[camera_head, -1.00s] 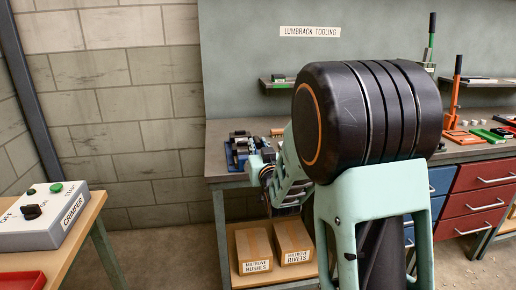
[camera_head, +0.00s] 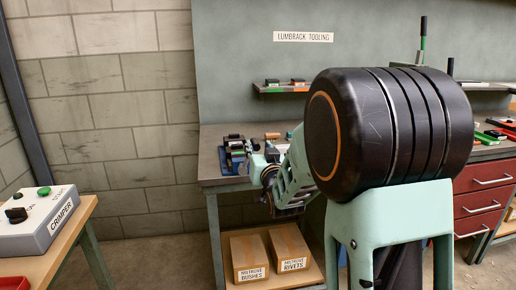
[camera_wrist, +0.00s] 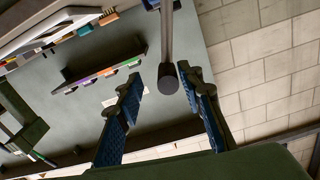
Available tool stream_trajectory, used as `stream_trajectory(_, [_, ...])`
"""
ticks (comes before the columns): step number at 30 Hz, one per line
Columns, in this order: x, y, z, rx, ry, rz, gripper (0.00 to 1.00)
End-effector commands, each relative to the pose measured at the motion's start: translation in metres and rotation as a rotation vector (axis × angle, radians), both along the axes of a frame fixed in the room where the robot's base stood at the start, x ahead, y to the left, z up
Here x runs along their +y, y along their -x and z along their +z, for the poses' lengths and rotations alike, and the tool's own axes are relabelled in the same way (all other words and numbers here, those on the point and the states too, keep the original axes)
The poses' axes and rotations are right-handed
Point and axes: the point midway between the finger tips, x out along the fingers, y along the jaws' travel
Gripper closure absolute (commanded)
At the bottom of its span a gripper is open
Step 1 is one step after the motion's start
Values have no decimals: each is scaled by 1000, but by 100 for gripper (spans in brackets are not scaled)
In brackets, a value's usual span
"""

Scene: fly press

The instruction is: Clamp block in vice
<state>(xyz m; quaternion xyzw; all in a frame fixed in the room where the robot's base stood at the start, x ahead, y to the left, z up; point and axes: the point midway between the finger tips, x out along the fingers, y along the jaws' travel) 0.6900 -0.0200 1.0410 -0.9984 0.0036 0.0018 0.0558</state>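A small blue vice (camera_head: 229,160) stands on the left end of the grey bench in the head view. Dark and pale parts and a green strip show at its top; I cannot tell which is the block. My gripper is beside the vice's right side in that view, mostly hidden by my own arm. In the wrist view my gripper (camera_wrist: 160,78) is open, its two blue ridged fingers apart. A grey bar with a dark round end (camera_wrist: 168,83) reaches between the fingertips, with gaps visible on both sides. It may be the vice's handle.
Small items lie on the bench (camera_head: 209,166) behind the vice. A wall shelf (camera_head: 285,88) is above. Two cardboard boxes (camera_head: 249,273) sit on the lower shelf. A crimper control box (camera_head: 50,222) stands on a wooden table at left. Red drawers (camera_head: 485,201) are at right.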

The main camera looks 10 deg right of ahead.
Motion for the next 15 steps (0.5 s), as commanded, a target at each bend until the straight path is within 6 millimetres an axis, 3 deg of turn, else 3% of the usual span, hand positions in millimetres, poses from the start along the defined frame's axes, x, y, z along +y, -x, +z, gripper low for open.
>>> stream_trajectory(8, [3, 7, 1, -3, 0, 5, 66])
stream_trajectory(15, [2, 48, 2, -3, -1, 4, 66])
